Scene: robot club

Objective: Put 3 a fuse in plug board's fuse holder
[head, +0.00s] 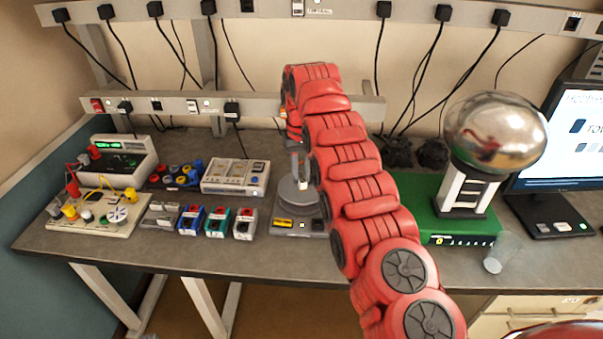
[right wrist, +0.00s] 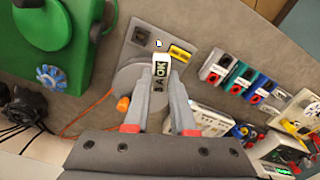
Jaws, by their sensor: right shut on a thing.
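My right gripper (right wrist: 160,75) is shut on a small white and black piece (right wrist: 161,69) with "OK" lettering, probably a fuse. It is above a grey device with a round disc (right wrist: 128,78); I cannot tell whether the piece touches it. In the head view the red right arm hides part of this gripper (head: 301,178) and of the device (head: 283,225). The plug board (head: 122,229), a cream board with red and yellow plugs, is at the left; its fuse holder is too small to make out. My left gripper is not in view.
A green base (head: 455,228) with a metal sphere (head: 495,132) stands right of my arm. The front edge strip is mostly free.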

